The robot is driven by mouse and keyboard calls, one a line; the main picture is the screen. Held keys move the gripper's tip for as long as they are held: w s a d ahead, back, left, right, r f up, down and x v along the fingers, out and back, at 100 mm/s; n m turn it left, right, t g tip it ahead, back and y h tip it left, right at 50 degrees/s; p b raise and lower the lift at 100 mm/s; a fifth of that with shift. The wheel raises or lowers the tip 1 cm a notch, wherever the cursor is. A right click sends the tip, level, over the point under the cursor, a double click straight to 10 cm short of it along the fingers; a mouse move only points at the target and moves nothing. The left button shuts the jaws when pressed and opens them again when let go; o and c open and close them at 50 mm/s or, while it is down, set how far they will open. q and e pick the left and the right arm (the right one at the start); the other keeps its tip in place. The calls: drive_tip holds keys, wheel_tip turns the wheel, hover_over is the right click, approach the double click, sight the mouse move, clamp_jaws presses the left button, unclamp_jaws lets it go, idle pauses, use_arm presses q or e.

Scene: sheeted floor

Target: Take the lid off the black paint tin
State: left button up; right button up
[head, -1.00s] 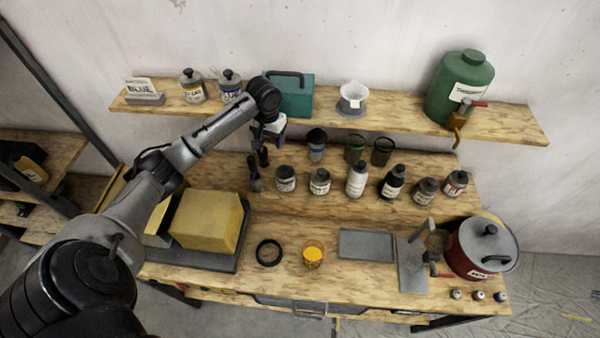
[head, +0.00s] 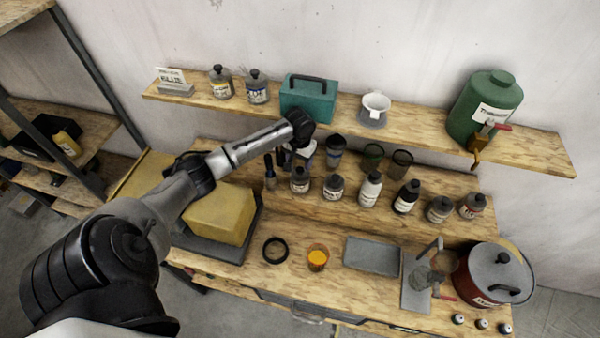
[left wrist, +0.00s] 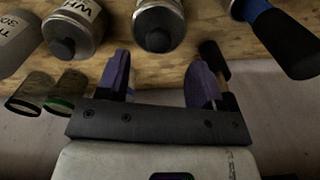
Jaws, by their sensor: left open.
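Several small lidded tins stand in a row on the raised wooden step; their labels are too small for me to tell which is the black paint one. My left gripper (head: 302,153) is at the left end of this row, just behind the leftmost tin (head: 300,180), partly hidden by its arm. In the left wrist view, the purple fingers (left wrist: 158,80) are apart with nothing between them. A grey tin with a dark knobbed lid (left wrist: 158,25) is just beyond them, lid on. Beside it is a tin marked "WH" (left wrist: 75,28). My right gripper is not in view.
Brushes (left wrist: 278,30) stand close on one side of the gripper, tumblers (left wrist: 50,92) on the other. A teal toolbox (head: 308,100) sits on the shelf above.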

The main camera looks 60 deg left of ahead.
sight(300, 169)
use_arm(q)
wheel_tip(300, 169, down, 4)
drive_tip(key=shift+d+r+p, duration=0.1)
drive_tip(key=shift+p, duration=0.6)
drive_tip(key=shift+f, duration=0.7)
drive_tip(key=shift+c, duration=0.4)
drive_tip(key=c, duration=0.9)
